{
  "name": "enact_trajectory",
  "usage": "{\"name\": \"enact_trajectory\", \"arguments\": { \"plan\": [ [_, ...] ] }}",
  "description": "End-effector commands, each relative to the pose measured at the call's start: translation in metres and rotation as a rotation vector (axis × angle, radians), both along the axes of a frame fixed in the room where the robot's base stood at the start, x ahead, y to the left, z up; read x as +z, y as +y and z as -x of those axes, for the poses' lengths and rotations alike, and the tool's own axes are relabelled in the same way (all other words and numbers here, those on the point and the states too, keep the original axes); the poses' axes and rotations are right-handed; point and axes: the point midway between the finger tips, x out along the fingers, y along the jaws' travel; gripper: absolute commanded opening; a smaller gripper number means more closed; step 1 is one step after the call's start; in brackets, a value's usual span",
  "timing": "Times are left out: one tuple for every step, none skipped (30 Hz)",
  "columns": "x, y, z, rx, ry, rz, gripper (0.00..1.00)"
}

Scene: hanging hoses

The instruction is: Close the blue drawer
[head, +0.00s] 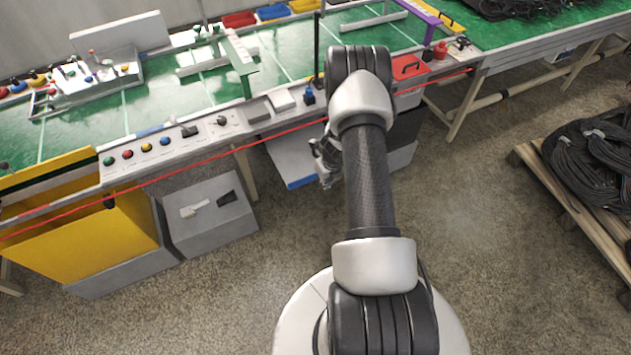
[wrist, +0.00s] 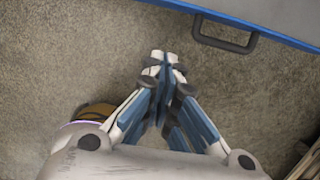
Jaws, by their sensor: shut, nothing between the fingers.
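The blue drawer (head: 303,183) sticks out from under the green-topped workbench, left of my arm. Its pale inside and blue front edge show in the head view. In the wrist view the blue drawer (wrist: 275,22) crosses the top right corner, with a dark grey handle (wrist: 226,42) on its front. My gripper (head: 326,172) is beside the right end of the drawer front, partly hidden by my arm. In the wrist view my gripper (wrist: 163,62) is shut and empty, with its fingertips over bare floor, apart from the handle.
A pallet of black hoses (head: 590,170) lies at right. The floor between is clear.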

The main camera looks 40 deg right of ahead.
Motion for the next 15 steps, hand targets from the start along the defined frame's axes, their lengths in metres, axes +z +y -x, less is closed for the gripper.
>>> {"name": "enact_trajectory", "arguments": {
  "plan": [
    [-0.016,0.000,-0.002,0.001,0.002,-0.001,0.00],
    [-0.023,0.000,-0.004,0.001,0.002,-0.002,0.00],
    [-0.031,0.000,-0.006,0.002,0.002,-0.002,0.00],
    [-0.038,-0.001,-0.008,0.003,0.002,-0.002,0.00],
    [-0.044,-0.001,-0.009,0.003,0.001,-0.001,0.00],
    [-0.053,-0.001,-0.012,0.003,0.002,-0.002,0.00],
    [-0.059,-0.002,-0.013,0.004,0.001,-0.001,0.00],
    [-0.065,-0.002,-0.015,0.004,0.002,-0.001,0.00],
    [-0.065,-0.003,-0.019,0.005,-0.002,0.000,0.00],
    [-0.062,-0.004,-0.022,0.007,-0.003,-0.001,0.00],
    [-0.061,-0.004,-0.025,0.007,-0.004,0.000,0.00],
    [-0.060,-0.005,-0.027,0.008,-0.003,0.000,0.00],
    [-0.060,-0.006,-0.030,0.007,-0.004,0.001,0.00],
    [-0.060,-0.006,-0.031,0.007,-0.003,0.000,0.00],
    [-0.060,-0.007,-0.034,0.005,-0.002,0.000,0.00]
  ]
}}
